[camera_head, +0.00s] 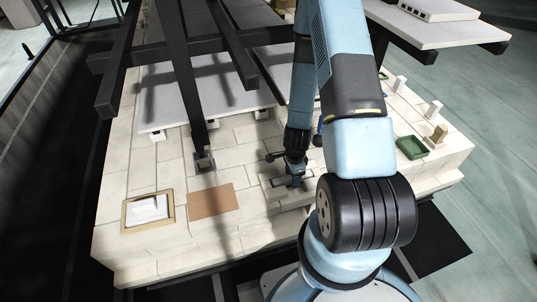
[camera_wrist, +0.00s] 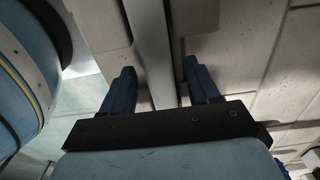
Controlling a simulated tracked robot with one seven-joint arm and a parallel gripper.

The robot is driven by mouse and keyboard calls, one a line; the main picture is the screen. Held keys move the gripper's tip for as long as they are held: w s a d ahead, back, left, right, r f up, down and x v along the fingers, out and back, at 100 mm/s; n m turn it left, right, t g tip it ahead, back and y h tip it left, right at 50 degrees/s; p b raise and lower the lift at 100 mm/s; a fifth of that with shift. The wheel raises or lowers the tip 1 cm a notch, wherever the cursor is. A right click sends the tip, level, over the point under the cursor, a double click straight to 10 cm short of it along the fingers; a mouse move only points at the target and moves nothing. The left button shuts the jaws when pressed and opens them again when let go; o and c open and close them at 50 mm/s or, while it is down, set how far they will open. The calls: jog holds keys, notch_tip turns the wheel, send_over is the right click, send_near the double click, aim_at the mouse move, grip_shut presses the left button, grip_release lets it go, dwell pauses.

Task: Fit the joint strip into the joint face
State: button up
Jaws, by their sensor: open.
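My gripper (camera_head: 290,178) is low over the brick deck of the kiln car. In the wrist view my gripper (camera_wrist: 160,68) has two blue fingers standing apart. A long grey bar, which looks like the joint strip (camera_wrist: 153,45), runs between the fingers, with a gap visible on each side. In the head view the same bar (camera_head: 294,182) seems to lie under my gripper on a pale block; its ends are partly hidden. I cannot tell for certain which surface is the joint face; pale blocks (camera_wrist: 97,22) flank the bar in the wrist view.
A brown mat (camera_head: 212,202) and a wood-framed tray with a white piece (camera_head: 147,212) lie to the left. A green tray (camera_head: 411,148) and small pale posts (camera_head: 434,108) stand at right. Dark posts (camera_head: 184,85) and beams rise over the deck, left of my arm.

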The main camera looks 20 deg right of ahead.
jog(key=shift+r, duration=0.1)
jog(key=shift+r, duration=3.9)
jog(key=shift+f, duration=3.95)
jog(key=shift+r, duration=1.7)
notch_tip(320, 180, up, 3)
jog(key=w+a, duration=0.3)
jog(key=w, duration=1)
jog(key=shift+w+a, duration=0.15)
jog(key=shift+w, duration=0.1)
